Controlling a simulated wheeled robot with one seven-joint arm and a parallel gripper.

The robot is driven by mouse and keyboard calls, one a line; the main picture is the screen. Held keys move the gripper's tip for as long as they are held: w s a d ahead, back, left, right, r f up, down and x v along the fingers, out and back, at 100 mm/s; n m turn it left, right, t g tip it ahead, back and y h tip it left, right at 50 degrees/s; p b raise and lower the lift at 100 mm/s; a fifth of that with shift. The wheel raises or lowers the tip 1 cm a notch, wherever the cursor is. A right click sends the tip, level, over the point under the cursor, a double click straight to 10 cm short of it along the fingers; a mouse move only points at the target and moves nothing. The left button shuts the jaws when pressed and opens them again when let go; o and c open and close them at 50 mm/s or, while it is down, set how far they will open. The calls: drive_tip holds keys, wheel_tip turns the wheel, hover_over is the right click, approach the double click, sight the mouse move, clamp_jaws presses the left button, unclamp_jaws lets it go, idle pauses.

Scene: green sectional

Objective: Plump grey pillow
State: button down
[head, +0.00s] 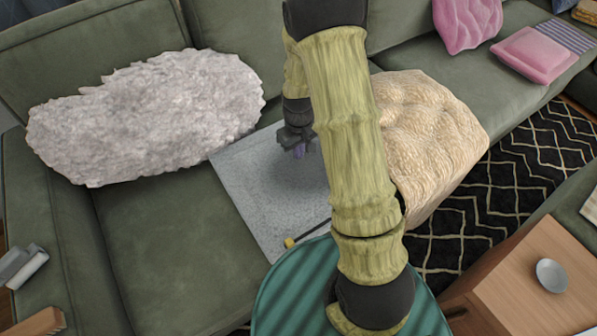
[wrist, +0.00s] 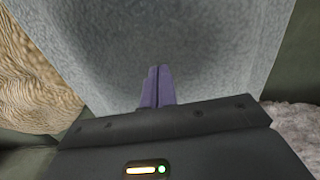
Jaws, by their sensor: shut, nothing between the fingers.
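A shaggy light grey pillow (head: 145,115) leans against the sofa's backrest at the left; its edge shows in the wrist view (wrist: 295,125). A flat, smooth grey square piece (head: 240,165) lies on the seat in the middle, and I cannot tell if it is a pillow or a cloth. It fills the upper wrist view (wrist: 215,45). My gripper (head: 299,152) is over this square with its purple fingers pressed together and empty, as the wrist view (wrist: 157,70) shows. Whether the fingertips touch it I cannot tell. My arm hides part of the square.
A lumpy beige pouf or cushion (head: 435,125) stands right of my arm. Pink cushions (head: 535,55) lie on the sofa at the upper right. A wooden table (head: 510,280) with a small bowl (head: 551,275) is at lower right. The green seat (head: 150,235) at left is clear.

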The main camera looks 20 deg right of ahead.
drive_tip(key=shift+f+b, duration=0.5)
drive_tip(key=shift+f, duration=0.4)
drive_tip(key=shift+s+f, duration=0.15)
idle(0.9)
drive_tip(key=shift+r+p, duration=0.9)
drive_tip(key=shift+p, duration=0.1)
drive_tip(key=shift+f+b, duration=0.45)
drive_tip(key=shift+f, duration=0.3)
drive_tip(key=shift+f, duration=0.1)
idle(0.9)
